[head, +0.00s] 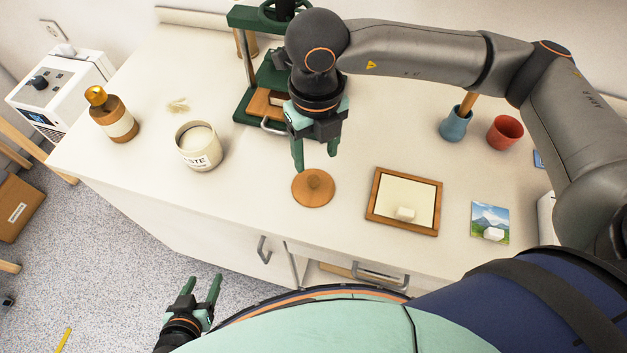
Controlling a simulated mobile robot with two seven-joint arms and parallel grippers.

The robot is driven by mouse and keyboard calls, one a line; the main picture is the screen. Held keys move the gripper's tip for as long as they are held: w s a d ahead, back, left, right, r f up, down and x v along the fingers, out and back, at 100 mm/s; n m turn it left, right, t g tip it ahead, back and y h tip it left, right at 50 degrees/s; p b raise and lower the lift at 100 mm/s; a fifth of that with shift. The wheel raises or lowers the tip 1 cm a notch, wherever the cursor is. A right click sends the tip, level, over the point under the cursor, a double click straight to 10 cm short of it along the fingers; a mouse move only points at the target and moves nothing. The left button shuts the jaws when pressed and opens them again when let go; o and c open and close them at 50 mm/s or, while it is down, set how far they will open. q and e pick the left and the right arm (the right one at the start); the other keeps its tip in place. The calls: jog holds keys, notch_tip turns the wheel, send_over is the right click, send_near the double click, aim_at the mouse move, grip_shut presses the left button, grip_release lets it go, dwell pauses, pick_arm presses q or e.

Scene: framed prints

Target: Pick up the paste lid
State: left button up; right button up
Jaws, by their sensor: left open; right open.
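The paste lid (313,188) is a round brown disc with a small knob, lying flat on the pale counter near its front edge. The paste tub (198,147) stands open to the left of it, with pale paste inside. My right gripper (316,161) is open and points down just above and behind the lid, with nothing between its fingers. I cannot tell the exact gap between fingertips and lid. My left gripper (202,284) is open and empty, low in front of the counter.
A wooden frame (374,216) and a small landscape print (488,224) lie right of the lid. A green press (246,103) stands behind my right gripper. A brown bottle (117,120) is at left; a blue cup (453,126) and red cup (505,132) are at right.

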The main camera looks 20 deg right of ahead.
aim_at(313, 179)
jog(key=f+p, duration=0.1)
jog(key=f, duration=0.6)
jog(key=shift+a+f, duration=0.15)
jog(key=shift+a, duration=0.05)
jog(key=shift+c, duration=0.3)
grip_shut()
